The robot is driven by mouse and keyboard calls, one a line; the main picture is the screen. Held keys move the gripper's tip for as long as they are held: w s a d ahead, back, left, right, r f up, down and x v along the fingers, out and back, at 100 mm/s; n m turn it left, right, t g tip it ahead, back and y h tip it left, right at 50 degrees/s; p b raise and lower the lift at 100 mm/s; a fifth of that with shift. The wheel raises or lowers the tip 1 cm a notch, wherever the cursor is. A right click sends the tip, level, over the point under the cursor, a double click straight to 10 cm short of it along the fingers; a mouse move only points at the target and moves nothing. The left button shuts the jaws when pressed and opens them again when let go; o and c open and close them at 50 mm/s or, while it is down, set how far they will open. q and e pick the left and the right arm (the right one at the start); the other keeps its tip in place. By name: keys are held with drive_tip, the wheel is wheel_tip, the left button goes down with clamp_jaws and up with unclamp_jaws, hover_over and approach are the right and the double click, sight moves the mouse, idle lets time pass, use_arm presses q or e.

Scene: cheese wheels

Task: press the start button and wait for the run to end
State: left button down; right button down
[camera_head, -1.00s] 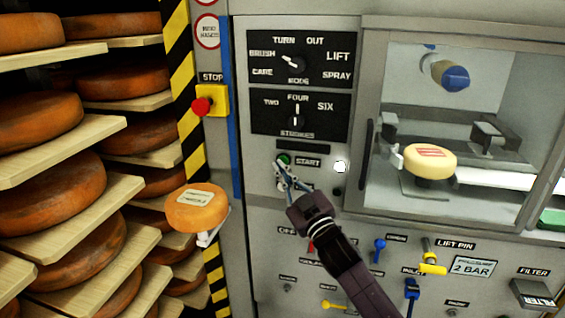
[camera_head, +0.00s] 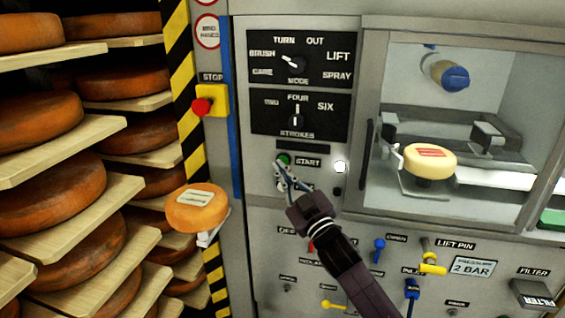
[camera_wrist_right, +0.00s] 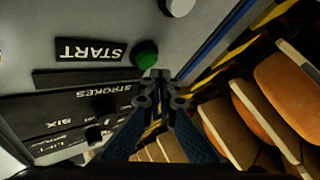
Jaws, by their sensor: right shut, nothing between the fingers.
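The green start button (camera_head: 284,160) is on the grey machine panel, left of the START label (camera_head: 308,162). My right gripper (camera_head: 279,168) is shut and empty, with its fingertips at the button's lower left edge in the head view. In the right wrist view the green button (camera_wrist_right: 145,54) shows just beyond the closed fingertips (camera_wrist_right: 154,78). I cannot tell whether they touch it. A white lamp (camera_head: 340,167) to the right of the label looks bright. Behind the machine's window, a pale yellow cheese wheel (camera_head: 430,161) with a red mark sits on a support. My left gripper is not in view.
A red stop button (camera_head: 201,106) on a yellow plate is at the left. Mode knob (camera_head: 292,63) and strokes knob (camera_head: 297,121) are above the button. Shelves of orange cheese wheels (camera_head: 80,250) fill the left side. Levers and a lift pin (camera_head: 430,268) stick out below.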

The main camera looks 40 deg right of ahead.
drive_tip(key=shift+w+d, duration=0.25)
drive_tip(key=shift+d, duration=0.1)
